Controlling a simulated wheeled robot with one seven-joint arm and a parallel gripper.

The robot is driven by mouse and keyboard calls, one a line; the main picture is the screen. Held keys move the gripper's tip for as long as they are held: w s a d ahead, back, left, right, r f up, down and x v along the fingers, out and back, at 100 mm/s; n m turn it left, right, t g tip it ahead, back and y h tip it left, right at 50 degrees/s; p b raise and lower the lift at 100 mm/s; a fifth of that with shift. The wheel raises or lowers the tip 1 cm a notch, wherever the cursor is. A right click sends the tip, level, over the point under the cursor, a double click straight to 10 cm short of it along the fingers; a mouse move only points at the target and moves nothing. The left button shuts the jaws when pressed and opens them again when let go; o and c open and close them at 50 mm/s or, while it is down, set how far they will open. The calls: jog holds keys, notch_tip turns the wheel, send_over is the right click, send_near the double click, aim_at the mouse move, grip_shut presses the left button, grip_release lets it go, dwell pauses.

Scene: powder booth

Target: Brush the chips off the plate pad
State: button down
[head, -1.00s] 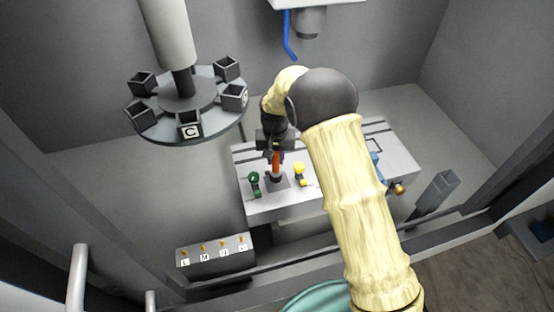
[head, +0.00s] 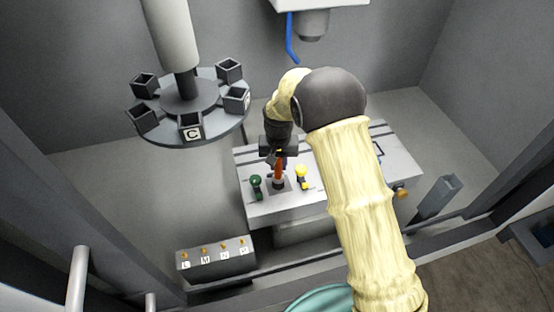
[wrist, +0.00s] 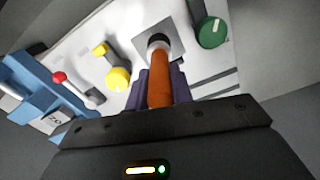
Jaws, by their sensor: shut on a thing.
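My gripper (head: 278,160) is shut on a brush with an orange handle (head: 279,172). In the wrist view the handle (wrist: 160,75) runs between the two purple fingers, and a pale collar and dark end (wrist: 157,42) point down at the plate. The plate pad is a grey square (head: 288,188) on the white bench top, also in the wrist view (wrist: 182,50). The brush end is over or on the pad; I cannot tell whether it touches. I cannot make out any chips.
A green knob (head: 256,181) and a yellow knob (head: 302,171) flank the pad closely. In the wrist view a blue fixture (wrist: 35,90) and red knob (wrist: 59,77) lie at left. A carousel of cups (head: 190,105) hangs at left; a labelled box (head: 215,262) stands at front left.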

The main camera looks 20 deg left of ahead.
jog(key=shift+s+d+f, duration=0.15)
jog(key=shift+s+d, duration=0.25)
jog(key=shift+s, duration=0.2)
jog(key=shift+s+d, duration=0.1)
jog(key=shift+s, duration=0.1)
jog(key=shift+s+d+b, duration=0.15)
jog(key=shift+s+d, duration=0.25)
jog(key=shift+s, duration=0.25)
jog(key=shift+s+d+b, duration=0.15)
jog(key=shift+s+d, duration=0.2)
jog(key=shift+s, duration=0.25)
notch_tip(320, 180, up, 6)
jog(key=p, duration=0.4)
jog(key=shift+w+r+p, duration=0.15)
jog(key=shift+r+p, duration=0.1)
jog(key=shift+p, duration=0.05)
